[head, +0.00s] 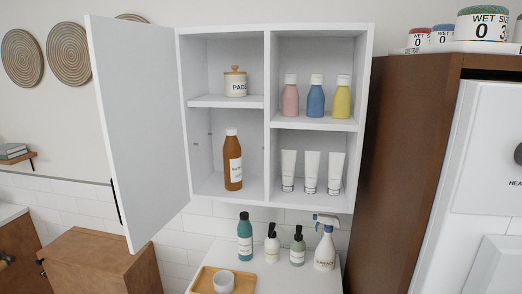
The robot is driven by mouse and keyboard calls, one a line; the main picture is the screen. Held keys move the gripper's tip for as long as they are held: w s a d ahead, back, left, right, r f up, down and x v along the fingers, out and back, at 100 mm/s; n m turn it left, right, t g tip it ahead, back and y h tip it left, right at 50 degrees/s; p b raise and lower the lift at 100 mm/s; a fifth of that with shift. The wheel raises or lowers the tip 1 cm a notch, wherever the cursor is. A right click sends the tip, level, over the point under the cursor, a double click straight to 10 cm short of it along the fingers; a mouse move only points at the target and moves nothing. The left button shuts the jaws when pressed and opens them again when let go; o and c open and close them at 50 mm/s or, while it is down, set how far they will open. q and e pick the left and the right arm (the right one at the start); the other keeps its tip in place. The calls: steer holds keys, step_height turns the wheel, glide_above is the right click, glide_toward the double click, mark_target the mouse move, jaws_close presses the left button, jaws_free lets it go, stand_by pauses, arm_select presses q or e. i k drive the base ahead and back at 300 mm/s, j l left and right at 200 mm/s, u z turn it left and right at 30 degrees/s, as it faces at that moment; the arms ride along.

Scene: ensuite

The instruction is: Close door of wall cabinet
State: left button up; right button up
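The white wall cabinet (269,118) hangs on the tiled wall in the middle of the head view. Its door (137,130) is hinged on the cabinet's left side and stands wide open, swung out to the left. A dark handle (116,202) shows on the door's free left edge, low down. The left compartments hold a pad jar (236,84) above and a brown bottle (233,162) below. The right compartments, which have no door in view, hold small coloured bottles (316,97) and white tubes (312,171). Neither of my grippers is in view.
Below the cabinet, a white counter (268,281) carries several bottles, a spray bottle (325,246) and a wooden tray (206,275) with a cup. A tall brown cabinet (408,160) stands close on the right. A lower brown cabinet (98,262) is at the lower left.

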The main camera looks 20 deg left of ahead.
mark_target(134, 64)
steer(key=j, duration=0.9)
steer(key=k+j, duration=0.1)
steer(key=j, duration=1.75)
